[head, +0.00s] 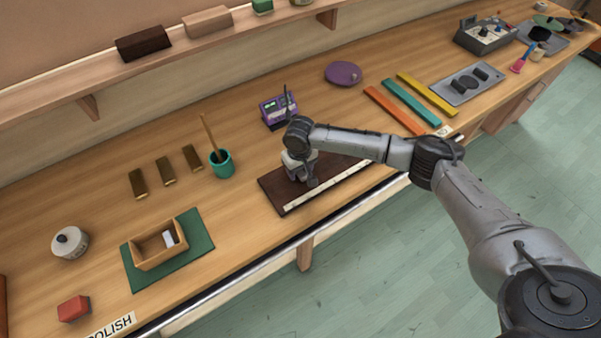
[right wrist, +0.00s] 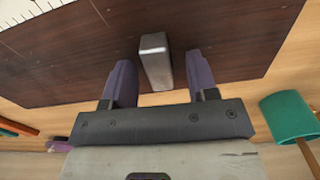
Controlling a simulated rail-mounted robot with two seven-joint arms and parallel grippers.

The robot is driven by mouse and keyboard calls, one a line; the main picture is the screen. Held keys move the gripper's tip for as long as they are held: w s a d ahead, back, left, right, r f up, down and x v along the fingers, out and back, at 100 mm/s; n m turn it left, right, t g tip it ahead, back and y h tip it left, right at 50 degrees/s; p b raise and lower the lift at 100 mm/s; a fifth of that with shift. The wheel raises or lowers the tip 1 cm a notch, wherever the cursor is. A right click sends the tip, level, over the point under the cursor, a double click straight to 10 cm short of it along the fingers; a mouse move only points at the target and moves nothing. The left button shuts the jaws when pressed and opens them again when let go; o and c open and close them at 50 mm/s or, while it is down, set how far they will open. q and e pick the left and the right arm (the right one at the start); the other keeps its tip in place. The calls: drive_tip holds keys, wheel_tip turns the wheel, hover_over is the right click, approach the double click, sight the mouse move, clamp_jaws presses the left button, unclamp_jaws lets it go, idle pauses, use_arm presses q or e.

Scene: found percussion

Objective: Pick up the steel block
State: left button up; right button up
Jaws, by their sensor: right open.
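The steel block (right wrist: 155,60) is a small grey bar on a dark brown board (right wrist: 60,60) in the right wrist view. My right gripper (right wrist: 160,72) is open, with one purple finger on each side of the block and a visible gap to each. In the head view my right gripper (head: 303,176) is low over the dark board (head: 275,194), and the arm and gripper hide the block there. My left gripper is not in view.
A teal cup with a stick (head: 222,165) and a purple device (head: 279,111) stand near the board. A wooden box (head: 158,247) sits on a green mat (head: 196,253) to the left. Coloured bars (head: 412,107) lie to the right. The bench's front edge is close to the board.

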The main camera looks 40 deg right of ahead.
drive_tip(key=shift+c, duration=0.5)
clamp_jaws()
